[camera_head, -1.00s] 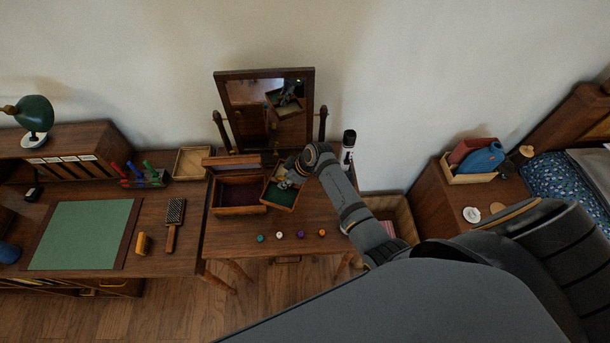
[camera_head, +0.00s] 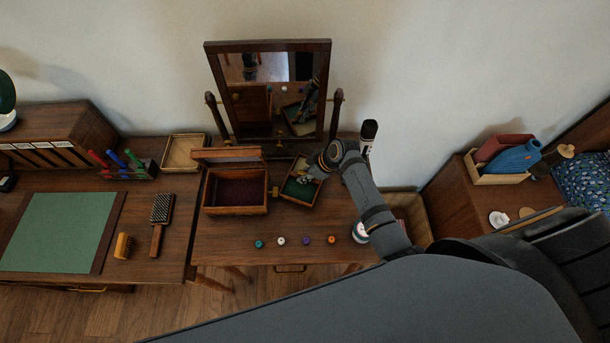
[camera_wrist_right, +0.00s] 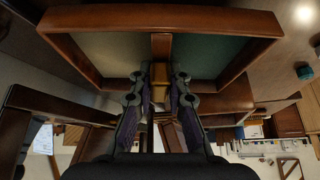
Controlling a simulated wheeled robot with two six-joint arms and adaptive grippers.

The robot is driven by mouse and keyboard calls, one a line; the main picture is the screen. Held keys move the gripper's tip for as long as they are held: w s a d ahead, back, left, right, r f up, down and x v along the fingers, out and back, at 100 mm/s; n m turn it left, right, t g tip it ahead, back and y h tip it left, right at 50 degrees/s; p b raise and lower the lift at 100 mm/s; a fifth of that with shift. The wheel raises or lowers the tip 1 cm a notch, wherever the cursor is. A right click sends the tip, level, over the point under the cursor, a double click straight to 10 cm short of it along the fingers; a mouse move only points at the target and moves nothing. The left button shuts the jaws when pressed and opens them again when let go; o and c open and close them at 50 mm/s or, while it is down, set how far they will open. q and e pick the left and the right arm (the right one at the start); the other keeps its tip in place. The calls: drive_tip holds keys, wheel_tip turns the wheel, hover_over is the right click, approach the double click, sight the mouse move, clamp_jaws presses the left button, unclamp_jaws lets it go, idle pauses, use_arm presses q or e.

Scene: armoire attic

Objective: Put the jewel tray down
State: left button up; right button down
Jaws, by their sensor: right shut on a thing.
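The jewel tray (camera_head: 291,202) is a small wooden tray with a green lining, just right of the open jewel box (camera_head: 235,211). It is turned slightly against the box. My right gripper (camera_head: 309,177) is shut on the tray near its far right part. In the right wrist view my right gripper (camera_wrist_right: 160,88) pinches a small brassy piece by the tray's middle divider, and the tray (camera_wrist_right: 90,18) fills the top. I cannot tell whether the tray touches the table (camera_head: 225,250). The box has a purple lining and a raised lid. My left gripper is not in view.
Several small coloured pieces, one of them teal (camera_head: 259,244), lie along the table's front. A tilting mirror (camera_head: 324,60) stands behind. A dark-capped bottle (camera_head: 369,133) and a white jar (camera_head: 360,233) are right, near my arm. An empty wooden tray (camera_head: 185,153) lies left.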

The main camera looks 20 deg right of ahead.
drive_tip(key=shift+s+r, duration=0.1)
drive_tip(key=shift+s, duration=0.15)
drive_tip(key=shift+s+d, duration=0.15)
drive_tip(key=shift+d, duration=0.05)
drive_tip(key=c, duration=1.7)
unclamp_jaws()
drive_tip(key=shift+f, duration=0.3)
drive_tip(key=shift+o, duration=1.9)
drive_tip(key=shift+a, duration=0.1)
drive_tip(key=shift+r, duration=0.4)
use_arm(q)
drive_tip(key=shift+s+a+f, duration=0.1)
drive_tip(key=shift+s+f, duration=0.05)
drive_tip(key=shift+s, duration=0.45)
use_arm(e)
drive_tip(key=v, duration=1.2)
